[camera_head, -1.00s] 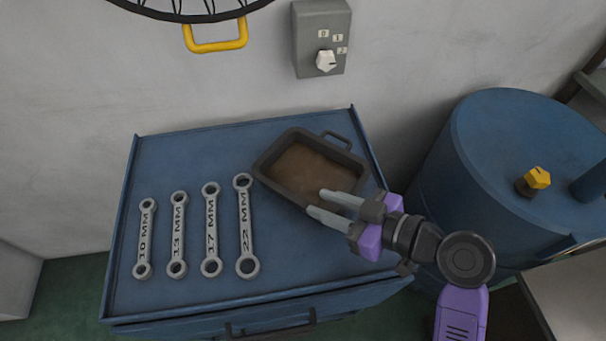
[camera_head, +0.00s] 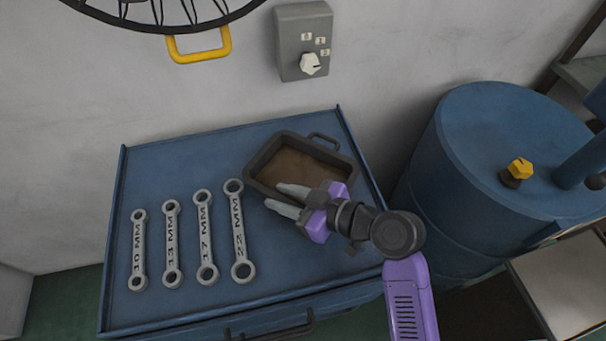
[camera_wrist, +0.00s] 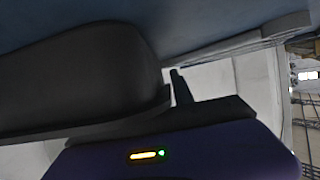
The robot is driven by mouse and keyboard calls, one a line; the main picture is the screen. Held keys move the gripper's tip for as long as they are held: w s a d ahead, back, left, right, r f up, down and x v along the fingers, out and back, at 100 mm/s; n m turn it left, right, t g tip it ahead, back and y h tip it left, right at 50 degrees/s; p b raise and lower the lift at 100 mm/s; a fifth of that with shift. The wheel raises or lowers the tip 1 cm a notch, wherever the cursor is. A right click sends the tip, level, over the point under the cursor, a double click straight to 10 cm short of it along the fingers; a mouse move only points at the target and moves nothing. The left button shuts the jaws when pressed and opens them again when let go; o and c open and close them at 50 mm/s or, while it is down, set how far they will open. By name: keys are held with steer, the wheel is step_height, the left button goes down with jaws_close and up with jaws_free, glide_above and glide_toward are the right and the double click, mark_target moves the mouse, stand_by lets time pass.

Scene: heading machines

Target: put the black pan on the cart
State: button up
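The black pan (camera_head: 257,169) is a rectangular dark tray with a brown inside and a loop handle at its far side. It rests at the right part of the blue cabinet top (camera_head: 180,310) in the head view. My gripper (camera_head: 275,196) is at the pan's near side, its two grey fingers apart. One finger overlaps the near wall and the other shows outside it; contact cannot be told. In the wrist view a large dark rounded shape (camera_wrist: 75,75), seemingly the pan, fills the left side. No separate cart can be made out for sure.
Several grey wrenches (camera_head: 205,237) lie in a row on the left of the top. A blue drum (camera_head: 485,150) with a yellow knob (camera_head: 519,168) stands at right. A grey switch box (camera_head: 303,40) and a yellow handle (camera_head: 200,57) are at the wall.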

jaws_close()
stand_by(1.4)
